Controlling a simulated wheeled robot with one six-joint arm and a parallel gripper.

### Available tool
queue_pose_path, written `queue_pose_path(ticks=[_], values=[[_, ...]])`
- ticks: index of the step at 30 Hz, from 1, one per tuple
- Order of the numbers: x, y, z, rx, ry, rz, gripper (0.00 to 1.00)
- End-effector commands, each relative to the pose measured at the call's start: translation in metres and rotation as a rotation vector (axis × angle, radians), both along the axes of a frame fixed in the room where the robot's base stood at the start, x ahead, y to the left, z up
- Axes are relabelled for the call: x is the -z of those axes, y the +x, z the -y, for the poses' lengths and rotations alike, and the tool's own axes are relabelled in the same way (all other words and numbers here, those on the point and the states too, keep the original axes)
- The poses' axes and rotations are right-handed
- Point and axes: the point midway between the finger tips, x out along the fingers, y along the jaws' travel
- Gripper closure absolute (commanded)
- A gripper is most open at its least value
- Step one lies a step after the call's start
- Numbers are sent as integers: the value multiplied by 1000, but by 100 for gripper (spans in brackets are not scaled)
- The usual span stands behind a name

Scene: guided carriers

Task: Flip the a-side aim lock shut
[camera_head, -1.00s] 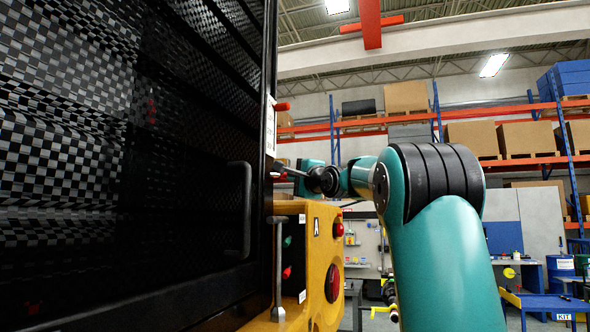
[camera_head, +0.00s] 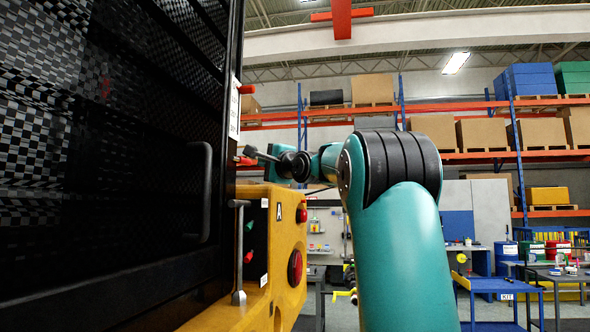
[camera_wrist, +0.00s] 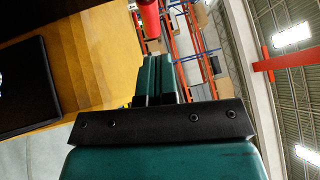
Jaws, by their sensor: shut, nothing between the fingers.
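A yellow carrier body (camera_head: 288,222) marked A stands at the centre left of the head view. A small red part (camera_head: 245,161) sits just above it by the black rack's edge; I cannot tell whether it is the aim lock. A similar red handle (camera_head: 246,89) sticks out higher up. A grey upright rod (camera_head: 239,250) is on the carrier's near face. My gripper (camera_head: 250,151) is shut and empty, close to the lower red part; contact is unclear. In the wrist view my gripper (camera_wrist: 158,62) points toward a red cylinder (camera_wrist: 149,18) beside the yellow surface (camera_wrist: 95,58).
A tall black rack (camera_head: 110,160) with a handle fills the left. Red and green controls and a red button (camera_head: 295,267) are on the carrier. A blue table (camera_head: 500,285) and tall shelving (camera_head: 480,158) stand behind at the right.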

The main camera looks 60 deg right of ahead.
Motion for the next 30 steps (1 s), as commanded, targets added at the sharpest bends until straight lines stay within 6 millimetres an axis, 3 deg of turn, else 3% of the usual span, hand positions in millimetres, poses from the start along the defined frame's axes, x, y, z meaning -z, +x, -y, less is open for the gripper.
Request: queue_pose_path(ticks=[3, 9, 15, 21, 30], values=[[9, -11, -4, -12, 0, 1, 100], [21, -62, 12, -4, -2, 1, 100], [24, -96, 22, -2, -2, 1, 100], [25, -107, 24, -7, 1, 0, 100], [24, -106, 22, -10, 1, 0, 100]])
